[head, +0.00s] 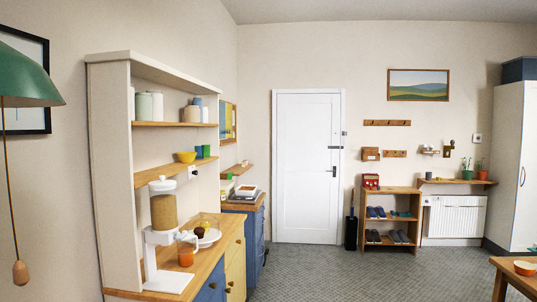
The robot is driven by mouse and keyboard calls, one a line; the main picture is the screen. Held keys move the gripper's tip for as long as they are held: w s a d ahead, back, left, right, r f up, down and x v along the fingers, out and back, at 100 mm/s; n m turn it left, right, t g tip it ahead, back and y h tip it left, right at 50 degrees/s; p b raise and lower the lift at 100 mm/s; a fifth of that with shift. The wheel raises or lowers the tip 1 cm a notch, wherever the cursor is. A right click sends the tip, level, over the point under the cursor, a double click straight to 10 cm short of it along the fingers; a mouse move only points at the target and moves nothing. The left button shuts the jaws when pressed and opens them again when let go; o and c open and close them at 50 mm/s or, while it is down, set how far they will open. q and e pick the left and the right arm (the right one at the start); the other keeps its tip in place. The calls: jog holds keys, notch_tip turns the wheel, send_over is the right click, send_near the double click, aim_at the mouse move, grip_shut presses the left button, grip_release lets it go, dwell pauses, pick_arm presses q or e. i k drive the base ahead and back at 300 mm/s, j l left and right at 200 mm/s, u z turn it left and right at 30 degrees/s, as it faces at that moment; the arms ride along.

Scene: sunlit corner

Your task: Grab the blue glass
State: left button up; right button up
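A small blue item (197,102) stands at the back of the upper shelf of the white shelf unit, partly hidden behind brown and white jars. It is too small to tell whether it is a glass. On the shelf below, a green cup-like item (199,152) stands beside a yellow bowl (186,157). No other blue glass can be made out. Neither of my grippers is in view.
A shoe rack (390,190) stands right of the white door (307,165). A table (512,268) is at lower right. The middle floor is clear.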

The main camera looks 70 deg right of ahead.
aim_at(200, 149)
jog(key=l+z, duration=0.1)
jog(key=z, duration=1.85)
jog(key=i+l+z, duration=0.3)
jog(key=i+l, duration=0.25)
jog(key=l, duration=0.25)
jog(key=i+l+z, duration=0.3)
jog(key=i+l, duration=0.35)
jog(key=i+l+z, duration=0.15)
jog(key=i, duration=1.45)
jog(key=i+l+u, duration=0.15)
jog(key=i, duration=1.5)
jog(key=i+u, duration=0.45)
jog(key=i+l+u, duration=0.15)
jog(key=i+u, duration=0.25)
jog(key=i, duration=0.2)
jog(key=i+l+u, duration=0.3)
jog(key=i+u, duration=0.15)
jog(key=i, duration=0.1)
